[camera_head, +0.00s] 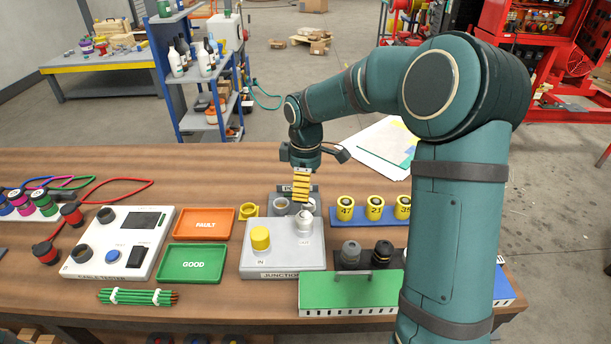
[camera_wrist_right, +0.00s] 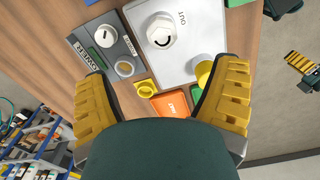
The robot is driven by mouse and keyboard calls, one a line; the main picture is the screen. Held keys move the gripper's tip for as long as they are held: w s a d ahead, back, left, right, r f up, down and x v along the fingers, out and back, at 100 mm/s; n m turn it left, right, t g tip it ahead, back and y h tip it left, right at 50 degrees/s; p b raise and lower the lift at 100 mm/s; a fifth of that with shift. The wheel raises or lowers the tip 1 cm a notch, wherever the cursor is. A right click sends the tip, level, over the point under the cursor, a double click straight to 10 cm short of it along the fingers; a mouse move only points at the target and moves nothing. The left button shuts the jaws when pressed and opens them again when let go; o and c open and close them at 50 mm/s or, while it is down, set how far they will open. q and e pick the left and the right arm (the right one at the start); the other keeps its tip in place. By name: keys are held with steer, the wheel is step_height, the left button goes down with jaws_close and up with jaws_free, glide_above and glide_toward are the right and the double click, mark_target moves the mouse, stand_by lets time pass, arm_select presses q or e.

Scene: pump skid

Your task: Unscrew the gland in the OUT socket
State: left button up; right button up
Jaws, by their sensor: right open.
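The white gland (camera_head: 304,222) stands upright in the OUT socket of the grey junction box (camera_head: 285,262). In the right wrist view the white gland (camera_wrist_right: 162,33) sits beside the OUT lettering, just beyond the fingertips. My right gripper (camera_head: 301,201) points down above and slightly behind the gland; in its own view its yellow fingers (camera_wrist_right: 166,72) are spread wide with nothing between them. A yellow gland (camera_head: 260,238) stands in the IN socket. My left gripper is outside the head view; yellow ribbed fingers (camera_wrist_right: 300,62) at the right wrist view's edge look like it.
The grey POWER box (camera_wrist_right: 103,45) stands directly behind the junction box. An orange FAULT tray (camera_head: 204,224) and green GOOD tray (camera_head: 191,264) lie further left. A blue rack with numbered yellow parts (camera_head: 375,211) is to the right.

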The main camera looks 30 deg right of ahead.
mark_target(306, 221)
step_height(306, 221, down, 13)
steer(key=b, duration=0.2)
steer(key=shift+s+b, duration=0.15)
steer(key=shift+b, duration=0.25)
